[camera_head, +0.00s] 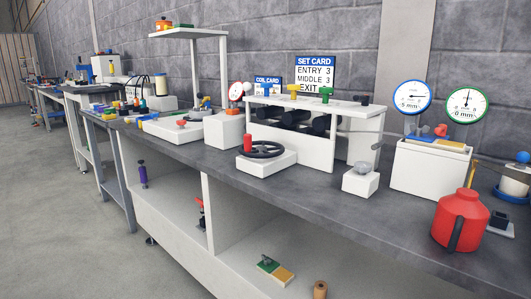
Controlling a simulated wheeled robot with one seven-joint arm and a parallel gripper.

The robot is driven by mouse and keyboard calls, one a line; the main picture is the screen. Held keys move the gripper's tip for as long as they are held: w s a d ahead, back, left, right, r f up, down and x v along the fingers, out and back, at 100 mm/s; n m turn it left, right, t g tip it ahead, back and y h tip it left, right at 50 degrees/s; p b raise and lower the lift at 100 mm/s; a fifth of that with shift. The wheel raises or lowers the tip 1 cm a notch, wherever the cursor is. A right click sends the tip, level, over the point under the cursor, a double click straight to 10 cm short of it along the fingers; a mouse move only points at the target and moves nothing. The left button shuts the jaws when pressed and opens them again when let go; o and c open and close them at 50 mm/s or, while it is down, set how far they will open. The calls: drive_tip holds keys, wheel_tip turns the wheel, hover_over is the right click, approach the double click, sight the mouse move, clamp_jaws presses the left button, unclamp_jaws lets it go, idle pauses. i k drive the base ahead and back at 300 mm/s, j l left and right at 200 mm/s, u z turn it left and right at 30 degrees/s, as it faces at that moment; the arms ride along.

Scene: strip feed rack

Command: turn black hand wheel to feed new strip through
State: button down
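The black hand wheel (262,149) lies flat on a low white block (266,162) on the bench, with a red knob (248,142) standing up at its left side. A thin grey strip (368,133) seems to stick out at the rack's right side. A sign (315,74) above reads SET CARD, ENTRY 3, MIDDLE 3, and a partly hidden EXIT line. My gripper is not in view.
Two dial gauges, blue-rimmed (412,96) and green-rimmed (466,105), stand above a white box (428,170) at the right. A red canister (460,219) stands near the bench's front right. A small white block (360,181) sits right of the wheel. The floor at left is clear.

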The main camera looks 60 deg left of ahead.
sight(260, 152)
drive_tip(key=u, duration=2.25)
